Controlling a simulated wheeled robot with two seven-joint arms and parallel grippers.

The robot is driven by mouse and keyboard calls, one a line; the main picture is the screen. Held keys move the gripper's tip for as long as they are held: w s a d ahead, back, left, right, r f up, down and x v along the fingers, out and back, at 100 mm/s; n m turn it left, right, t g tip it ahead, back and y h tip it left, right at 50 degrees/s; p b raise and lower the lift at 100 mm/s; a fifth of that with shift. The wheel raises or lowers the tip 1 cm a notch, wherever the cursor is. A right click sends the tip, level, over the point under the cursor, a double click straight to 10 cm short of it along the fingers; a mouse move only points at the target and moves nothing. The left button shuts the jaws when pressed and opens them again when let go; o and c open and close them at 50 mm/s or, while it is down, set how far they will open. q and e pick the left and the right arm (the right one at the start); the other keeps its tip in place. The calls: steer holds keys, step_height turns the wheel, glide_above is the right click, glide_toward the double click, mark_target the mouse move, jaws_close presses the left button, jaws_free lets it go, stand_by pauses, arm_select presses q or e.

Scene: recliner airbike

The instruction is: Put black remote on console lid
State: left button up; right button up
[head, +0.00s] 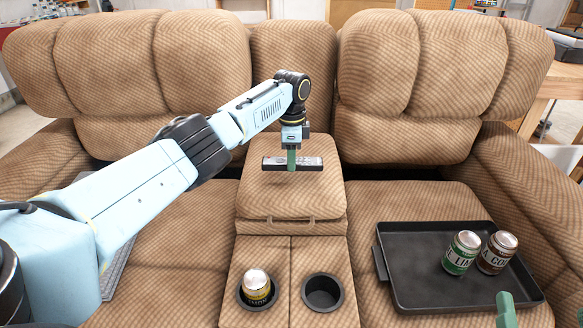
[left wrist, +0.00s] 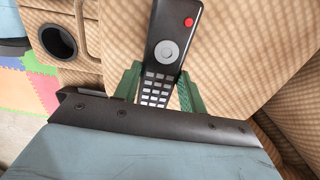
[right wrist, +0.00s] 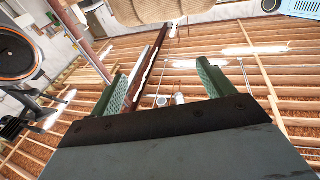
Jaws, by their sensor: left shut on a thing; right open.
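The black remote (head: 308,163) is held by my left gripper (head: 291,160) over the tan console lid (head: 290,200) in the middle of the couch. In the left wrist view the remote (left wrist: 166,50), with a red button and grey keys, sits between the green fingers of that gripper (left wrist: 160,92). Whether the remote touches the lid (left wrist: 225,60) or hangs just above it, I cannot tell. My right gripper (right wrist: 172,85) is open and empty in the right wrist view, facing the ceiling beams.
A black tray (head: 400,285) with a green can (head: 461,253) and a brown can (head: 497,253) lies on the right seat. In front of the lid are two cup holders, the left with a can (head: 256,286), the right one (head: 322,292) empty. Backrests rise behind the lid.

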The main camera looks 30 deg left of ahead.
arm_select(q)
steer(key=shift+f+b, duration=0.7)
steer(key=shift+f, duration=0.9)
arm_select(e)
steer(key=shift+s+a+r+t+y, duration=0.15)
steer(key=shift+s+r+t, duration=0.15)
steer(key=shift+r+t, duration=0.45)
steer(key=shift+s+d+r+t+y, duration=0.1)
steer(key=shift+s+r+t+y, duration=0.15)
steer(key=shift+r+t, duration=0.4)
steer(key=shift+s+a+r+t+y, duration=0.1)
steer(key=shift+s+r+t, duration=0.35)
steer(key=shift+r, duration=0.5)
arm_select(q)
steer(key=shift+f, duration=0.1)
arm_select(e)
steer(key=shift+w, duration=0.1)
arm_select(q)
steer(key=o, duration=1)
steer(key=shift+f, duration=0.1)
